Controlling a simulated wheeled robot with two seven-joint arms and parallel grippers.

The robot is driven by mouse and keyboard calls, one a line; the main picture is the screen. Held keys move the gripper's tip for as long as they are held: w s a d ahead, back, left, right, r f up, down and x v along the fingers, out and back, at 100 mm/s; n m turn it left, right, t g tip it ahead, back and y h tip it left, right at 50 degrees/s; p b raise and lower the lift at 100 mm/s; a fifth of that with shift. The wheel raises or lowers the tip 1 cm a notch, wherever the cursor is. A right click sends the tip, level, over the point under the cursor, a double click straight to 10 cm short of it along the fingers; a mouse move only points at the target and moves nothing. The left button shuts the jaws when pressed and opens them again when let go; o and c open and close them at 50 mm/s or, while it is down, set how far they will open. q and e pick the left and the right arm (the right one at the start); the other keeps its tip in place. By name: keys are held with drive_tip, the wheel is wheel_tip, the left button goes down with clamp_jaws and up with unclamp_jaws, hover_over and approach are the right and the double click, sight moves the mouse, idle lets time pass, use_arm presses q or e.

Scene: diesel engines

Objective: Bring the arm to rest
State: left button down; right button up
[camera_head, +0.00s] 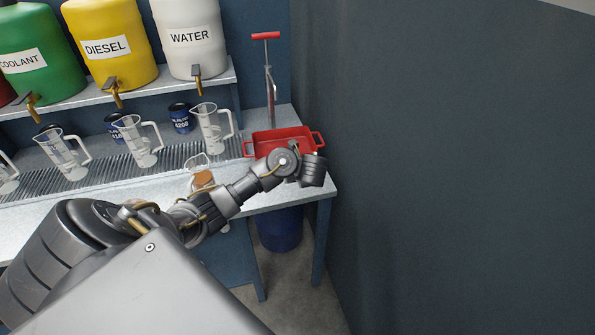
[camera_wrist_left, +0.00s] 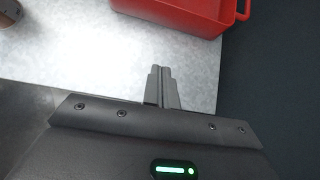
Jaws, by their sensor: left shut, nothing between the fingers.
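My left arm reaches in from the lower left in the head view, over the metal bench, with its wrist by the bench's right end. The dark left gripper (camera_head: 313,170) is in front of the red tray (camera_head: 262,150), and its fingers are hard to make out there. In the left wrist view the two fingers of the left gripper (camera_wrist_left: 160,72) are together and empty, over the pale bench top (camera_wrist_left: 90,60). The red tray (camera_wrist_left: 180,14) lies beyond the fingertips, apart from them in the picture. My right gripper is in neither view.
Clear jugs (camera_head: 140,143) stand along the grated bench. Above them, on a shelf, are containers marked DIESEL (camera_head: 105,48) and WATER (camera_head: 190,38). A red-handled pump (camera_head: 268,80) rises behind the tray. A blue bin (camera_head: 280,230) is under the bench. A dark wall (camera_head: 440,150) closes the right side.

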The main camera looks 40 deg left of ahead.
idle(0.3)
use_arm(q)
drive_tip(key=s+d+f+n+h, duration=0.2)
drive_tip(key=s+d+f+n, duration=0.25)
drive_tip(key=s+d, duration=0.25)
drive_tip(key=s+d+f+n+h, duration=0.2)
drive_tip(key=s+d+f+n, duration=0.25)
drive_tip(key=s+d, duration=0.3)
drive_tip(key=s+d+r+n+g+h, duration=0.1)
drive_tip(key=s+d+n+h, duration=0.1)
drive_tip(key=s+n, duration=0.6)
drive_tip(key=s+d+r+n+g+h, duration=0.1)
drive_tip(key=s+d+n+h, duration=0.15)
drive_tip(key=s+n, duration=0.6)
drive_tip(key=s+f+m+b, duration=0.2)
drive_tip(key=s+f+m, duration=0.1)
drive_tip(key=f, duration=2.4)
drive_tip(key=s+a+f+g+y+b, duration=0.1)
drive_tip(key=s+a+f+g+b, duration=0.1)
drive_tip(key=s+f, duration=1.5)
drive_tip(key=shift+s+a+f, duration=0.15)
drive_tip(key=shift+a+f, duration=0.3)
drive_tip(key=shift+f, duration=0.5)
